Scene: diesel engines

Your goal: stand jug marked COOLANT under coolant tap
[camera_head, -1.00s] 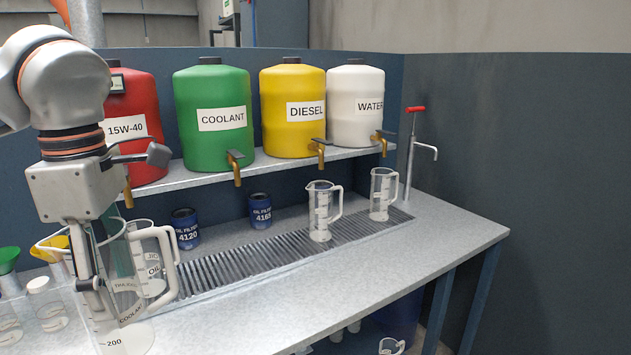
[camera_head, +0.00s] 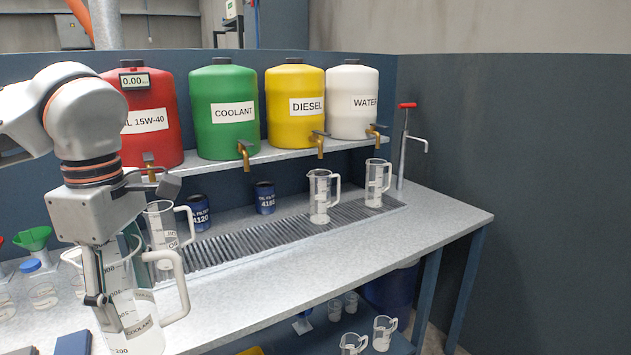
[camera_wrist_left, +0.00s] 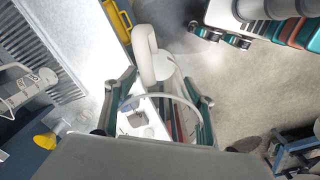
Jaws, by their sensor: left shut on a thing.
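The clear jug marked COOLANT (camera_head: 150,312) has a white handle and hangs upright in my left gripper (camera_head: 115,280), at the front left of the bench. My left gripper is shut on its wall; the fingers hide part of it. In the left wrist view the jug's rim and handle (camera_wrist_left: 150,55) show between the fingers (camera_wrist_left: 162,105). The coolant tap (camera_head: 243,154) is a brass spout on the green COOLANT tank (camera_head: 222,135), farther back and to the right of the jug. My right gripper is not in view.
Below the taps runs a slotted drip grate (camera_head: 245,240). A jug marked OIL (camera_head: 160,240) stands at its left, two more jugs (camera_head: 320,200) at its right. Blue filter cans (camera_head: 265,198) stand behind it. The grate's middle is clear.

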